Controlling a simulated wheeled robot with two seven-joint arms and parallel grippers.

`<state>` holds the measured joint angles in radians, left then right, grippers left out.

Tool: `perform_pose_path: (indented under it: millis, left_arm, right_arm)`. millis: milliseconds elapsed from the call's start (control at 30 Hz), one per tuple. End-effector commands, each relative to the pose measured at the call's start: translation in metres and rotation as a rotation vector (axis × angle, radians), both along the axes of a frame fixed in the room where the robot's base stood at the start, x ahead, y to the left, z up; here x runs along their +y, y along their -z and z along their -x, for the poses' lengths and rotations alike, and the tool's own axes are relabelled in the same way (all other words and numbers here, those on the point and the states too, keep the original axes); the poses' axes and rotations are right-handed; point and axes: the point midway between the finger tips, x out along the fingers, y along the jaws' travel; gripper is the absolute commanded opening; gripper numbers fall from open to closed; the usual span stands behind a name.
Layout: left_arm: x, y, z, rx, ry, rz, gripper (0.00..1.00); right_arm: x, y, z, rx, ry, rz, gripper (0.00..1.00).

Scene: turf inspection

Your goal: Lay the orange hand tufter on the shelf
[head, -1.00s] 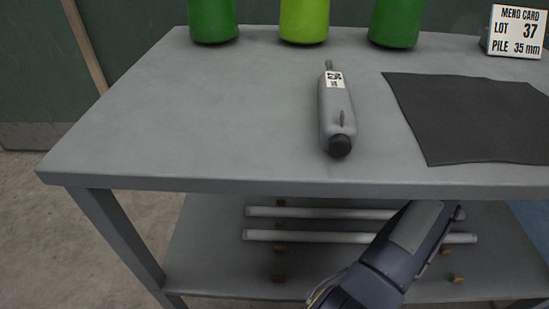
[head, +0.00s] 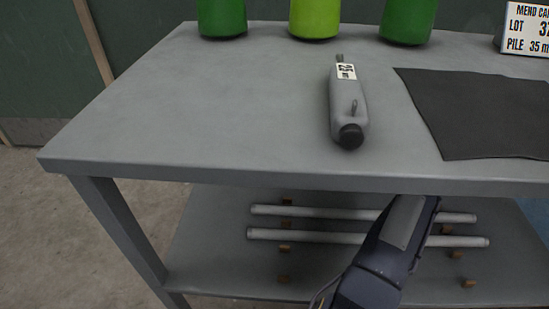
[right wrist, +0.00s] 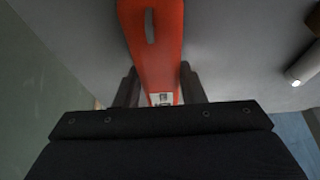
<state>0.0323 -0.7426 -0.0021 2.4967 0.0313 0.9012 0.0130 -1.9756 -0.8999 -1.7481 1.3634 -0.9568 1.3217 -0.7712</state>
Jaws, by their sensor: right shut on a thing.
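The orange hand tufter (right wrist: 155,55) shows in the right wrist view, with a slot and a small white label near the jaws. My right gripper (right wrist: 158,85) is shut on it, one dark finger on each side. In the head view my right arm (head: 385,255) reaches in under the tabletop, whose front edge hides the gripper and the tufter. The lower shelf (head: 215,265) is grey. In the right wrist view a grey surface lies behind the tufter; I cannot tell whether the tufter touches it. My left gripper is not in view.
Two white rods (head: 300,235) lie across small brown blocks on the shelf; the arm passes before them. The shelf's left part is bare. On the tabletop (head: 190,110) are a grey tool (head: 347,105), a dark mat (head: 480,110), green containers (head: 222,18) and a card (head: 528,28).

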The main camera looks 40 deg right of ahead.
Motion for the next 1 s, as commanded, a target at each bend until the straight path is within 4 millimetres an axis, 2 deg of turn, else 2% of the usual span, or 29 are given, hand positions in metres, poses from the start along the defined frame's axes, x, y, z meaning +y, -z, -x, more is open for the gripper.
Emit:
perform_pose_path:
  millis: [200,233,400,767,867,1000]
  left_arm:
    - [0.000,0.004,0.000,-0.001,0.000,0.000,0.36]
    - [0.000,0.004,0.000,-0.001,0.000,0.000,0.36]
    - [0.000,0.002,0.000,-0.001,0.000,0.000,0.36]
    - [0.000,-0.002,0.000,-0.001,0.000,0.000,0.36]
    - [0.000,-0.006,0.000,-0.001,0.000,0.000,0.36]
    - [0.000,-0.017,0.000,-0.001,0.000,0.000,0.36]
  right_arm:
    - [0.000,0.003,0.000,-0.002,-0.001,0.000,0.00]
    - [0.000,0.004,0.000,0.000,0.000,0.000,0.37]
    - [0.000,0.003,0.000,0.000,0.000,0.000,0.58]
    - [0.000,-0.002,0.000,0.000,-0.001,0.000,0.58]
    - [-0.003,-0.011,0.002,0.000,0.001,0.001,0.58]
    - [-0.009,-0.032,0.007,-0.001,0.001,0.003,0.58]
